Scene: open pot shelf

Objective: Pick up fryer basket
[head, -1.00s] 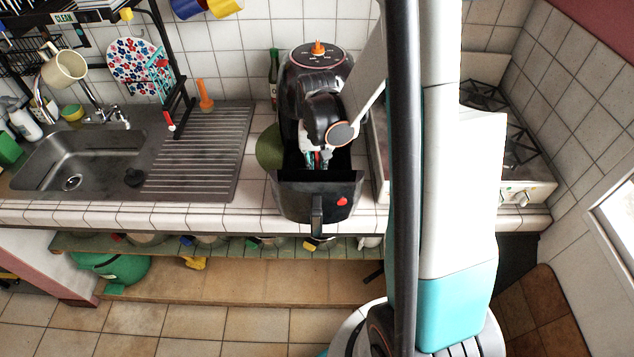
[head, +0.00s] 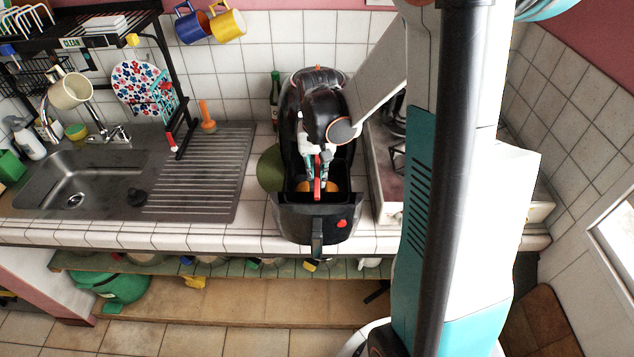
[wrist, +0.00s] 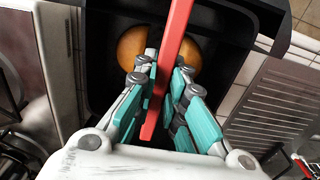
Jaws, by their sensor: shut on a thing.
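The black air fryer (head: 288,120) stands on the tiled counter with its drawer-like fryer basket (head: 300,222) pulled out toward me. The basket has a front handle (head: 317,238) and a red button. My gripper (head: 318,182) reaches down into the open basket from above. In the wrist view my gripper (wrist: 162,88) is shut on a red bar (wrist: 176,45). The bar runs between the fingers over the dark basket interior. A round orange thing (wrist: 131,48) lies inside, partly hidden by the fingers. I cannot tell whether the bar is joined to the basket.
A ribbed metal drainer (head: 200,170) and sink (head: 85,185) lie left of the fryer, with a green round thing (head: 270,170) close beside it. A stove (head: 385,190) is to the right. Below the counter is a shelf (head: 230,320).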

